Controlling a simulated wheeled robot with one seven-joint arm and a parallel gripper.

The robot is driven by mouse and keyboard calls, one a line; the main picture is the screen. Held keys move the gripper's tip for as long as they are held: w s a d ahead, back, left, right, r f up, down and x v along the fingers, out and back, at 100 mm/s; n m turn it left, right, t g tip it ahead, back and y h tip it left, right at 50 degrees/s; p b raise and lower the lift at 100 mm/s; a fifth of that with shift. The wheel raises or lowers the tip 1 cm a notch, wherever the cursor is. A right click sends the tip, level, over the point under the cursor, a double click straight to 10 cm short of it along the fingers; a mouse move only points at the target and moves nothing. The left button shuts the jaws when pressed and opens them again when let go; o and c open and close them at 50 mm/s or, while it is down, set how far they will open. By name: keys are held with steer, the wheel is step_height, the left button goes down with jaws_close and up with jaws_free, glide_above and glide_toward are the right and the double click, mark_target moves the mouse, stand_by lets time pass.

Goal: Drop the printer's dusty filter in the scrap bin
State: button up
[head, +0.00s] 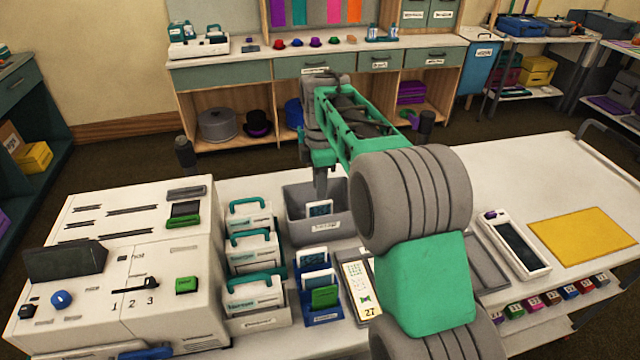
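The white printer (130,270) stands at the left on the table, with a dark screen, buttons and slots. A grey open bin (292,212) stands beyond the middle of the table; I cannot read a label that marks it as the scrap bin. A small white-framed piece with a dark centre (320,208) shows inside the bin's outline, below my gripper. I cannot tell if it is the filter, or whether it lies in the bin or hangs above it. My gripper (320,188) points down over the bin. Its fingers overlap in this view, so their opening is unclear.
Several white cartridges with teal handles (250,252) stand between printer and bin. A blue rack (322,318) holds white-framed pieces and a green one. A handheld device (514,245) and yellow mat (582,237) lie right. My arm hides the table's middle. A blue labelled container (478,68) stands behind.

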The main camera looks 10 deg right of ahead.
steer(key=shift+o, duration=1.1)
step_height(320, 180, up, 8)
steer(key=shift+f, duration=0.15)
